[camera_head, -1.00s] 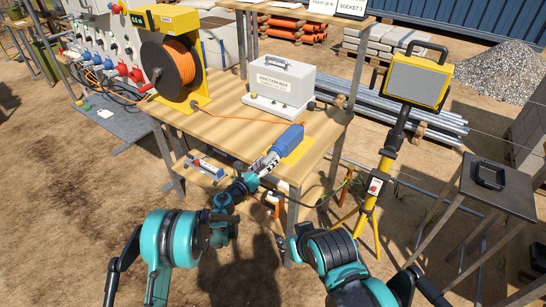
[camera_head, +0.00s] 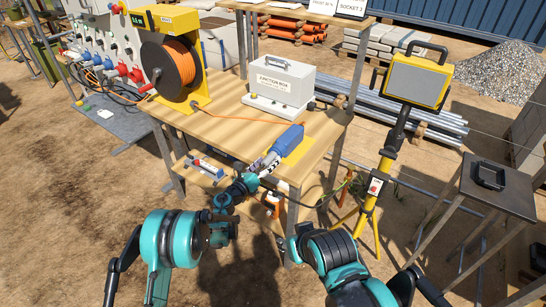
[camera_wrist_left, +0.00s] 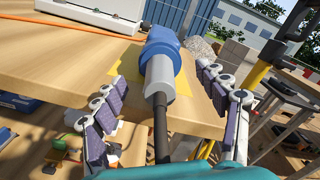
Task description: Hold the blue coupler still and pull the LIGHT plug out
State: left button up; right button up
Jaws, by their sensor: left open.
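The blue coupler (camera_head: 288,139) lies on a yellow patch near the front edge of the wooden table; it also shows in the left wrist view (camera_wrist_left: 161,44). A grey plug (camera_wrist_left: 157,76) sits in its near end, with a black cable (camera_wrist_left: 161,130) running back toward my wrist. My left gripper (camera_head: 263,167) is open at the table's front edge. In the left wrist view its fingers (camera_wrist_left: 168,108) stand apart on either side of the plug and cable, not visibly touching them. My right arm is at the lower right; its gripper is not visible.
An orange cable reel (camera_head: 172,66) and a white junction box (camera_head: 283,80) stand farther back on the table (camera_head: 220,130). A yellow work light (camera_head: 415,80) on a stand is to the right. A shelf with small items is below the tabletop.

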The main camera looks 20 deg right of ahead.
pick_arm(q)
jog(key=shift+a, duration=0.1)
jog(key=b+v, duration=0.1)
jog(key=v, duration=0.4)
jog(key=shift+s+a+f+b, duration=0.1)
jog(key=shift+s+a+b, duration=0.15)
jog(key=shift+b, duration=0.1)
jog(key=shift+s+a, duration=0.35)
jog(key=shift+a, duration=0.05)
